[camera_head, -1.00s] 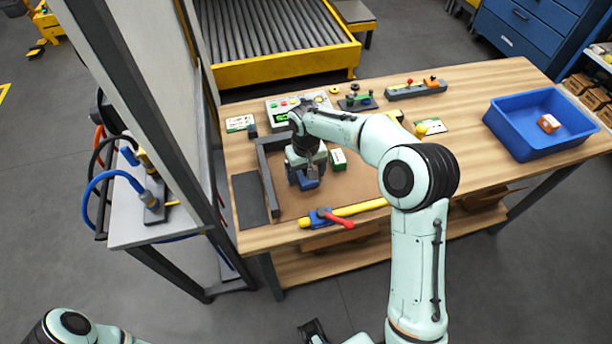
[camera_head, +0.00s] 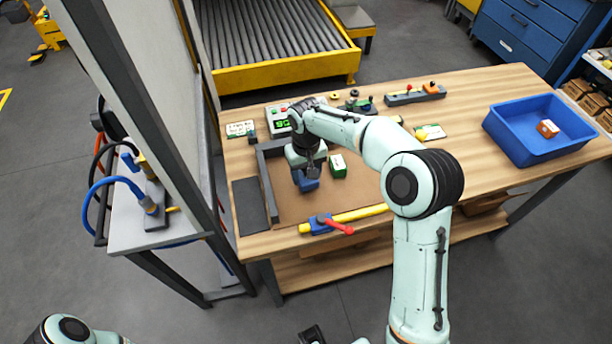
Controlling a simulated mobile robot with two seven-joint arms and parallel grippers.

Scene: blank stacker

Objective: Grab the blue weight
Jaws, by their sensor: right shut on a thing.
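The blue weight (camera_head: 309,184) is a small dark blue block over the brown mat on the wooden workbench, inside the dark corner fence. My right gripper (camera_head: 308,172) reaches down from above and is shut on the blue weight. The fingers partly hide its top, and I cannot tell whether its underside touches the mat. My left arm shows only at the bottom left edge, and its gripper is not clearly seen.
A green-and-white box (camera_head: 338,166) stands close right of the weight. A yellow bar clamp with a red handle (camera_head: 340,227) lies along the front edge. A blue bin (camera_head: 515,150) holding an orange box stands at the right.

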